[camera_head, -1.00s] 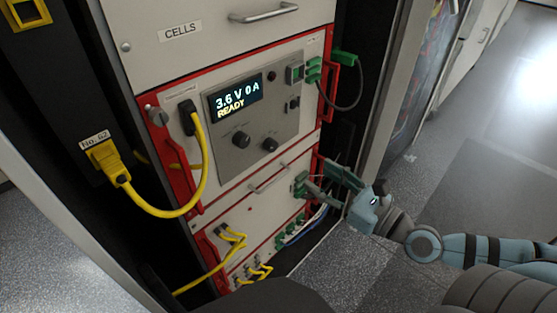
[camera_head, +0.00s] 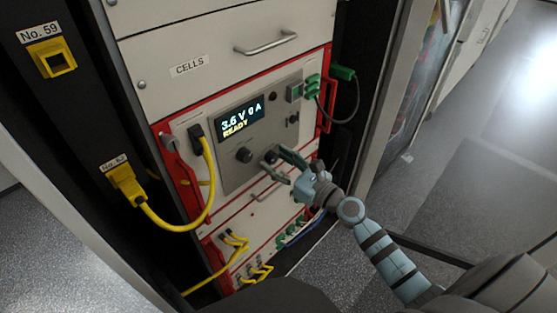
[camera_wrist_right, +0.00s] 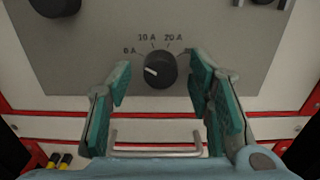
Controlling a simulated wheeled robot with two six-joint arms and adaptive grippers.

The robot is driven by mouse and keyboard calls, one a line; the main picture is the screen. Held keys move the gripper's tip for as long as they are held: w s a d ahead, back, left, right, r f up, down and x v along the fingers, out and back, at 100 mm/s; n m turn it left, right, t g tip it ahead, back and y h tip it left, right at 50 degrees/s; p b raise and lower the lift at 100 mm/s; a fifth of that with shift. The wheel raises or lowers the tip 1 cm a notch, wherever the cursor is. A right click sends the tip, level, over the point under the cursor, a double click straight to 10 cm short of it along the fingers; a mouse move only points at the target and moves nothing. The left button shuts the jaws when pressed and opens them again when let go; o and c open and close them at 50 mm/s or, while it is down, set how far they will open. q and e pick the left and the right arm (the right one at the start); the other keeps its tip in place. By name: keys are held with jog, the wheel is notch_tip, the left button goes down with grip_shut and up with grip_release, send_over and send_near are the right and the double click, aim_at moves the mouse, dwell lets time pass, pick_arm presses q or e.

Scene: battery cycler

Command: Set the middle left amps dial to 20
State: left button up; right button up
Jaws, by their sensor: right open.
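The amps dial (camera_wrist_right: 160,68) is a black round knob on a grey panel, marked 0 A, 10 A and 20 A. Its white mark points left, on the 0 A side. In the head view it is the right-hand knob (camera_head: 271,156) below the display (camera_head: 240,118), which reads 3.6 V 0 A READY. My right gripper (camera_wrist_right: 159,78) is open, with one green-padded finger on each side of the dial in the wrist view. No contact with the knob shows. In the head view its fingertips (camera_head: 277,164) are close to the knob. My left gripper is not in view.
Another black knob (camera_head: 243,155) sits left of the dial. A metal handle (camera_wrist_right: 157,138) is below the panel. A yellow cable (camera_head: 208,185) hangs at the left and a green plug (camera_head: 313,86) is at the upper right.

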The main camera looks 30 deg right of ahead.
grip_shut()
